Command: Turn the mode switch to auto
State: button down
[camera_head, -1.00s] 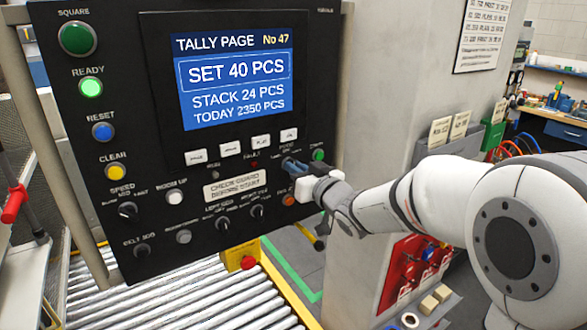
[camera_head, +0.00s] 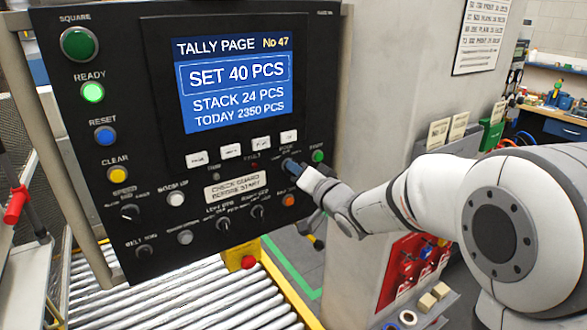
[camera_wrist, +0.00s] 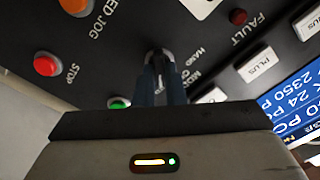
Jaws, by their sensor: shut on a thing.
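The mode switch (camera_wrist: 158,60) is a dark knob on the black control panel (camera_head: 120,45). In the wrist view it stands between my fingertips, with partly hidden lettering beside it that includes "HAND". My gripper (camera_wrist: 160,85) is shut on the knob. In the head view my gripper (camera_head: 291,167) reaches the panel's lower right from the right, and its white body hides part of the switch area. I cannot tell which mode the knob points to.
A green button (camera_head: 318,156) and an orange button (camera_head: 288,200) sit close to my gripper. White keys (camera_head: 261,143) lie just above, under the blue screen (camera_head: 235,80). A roller conveyor (camera_head: 180,300) runs below the panel.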

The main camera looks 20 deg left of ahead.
dwell(0.5)
jog(key=c, duration=1.5)
grip_release()
jog(key=shift+d, duration=0.1)
jog(key=b+v, duration=0.1)
jog(key=v, duration=0.6)
jog(key=shift+s+d+b, duration=0.2)
jog(key=shift+s+b, duration=0.05)
jog(key=shift+b, duration=0.05)
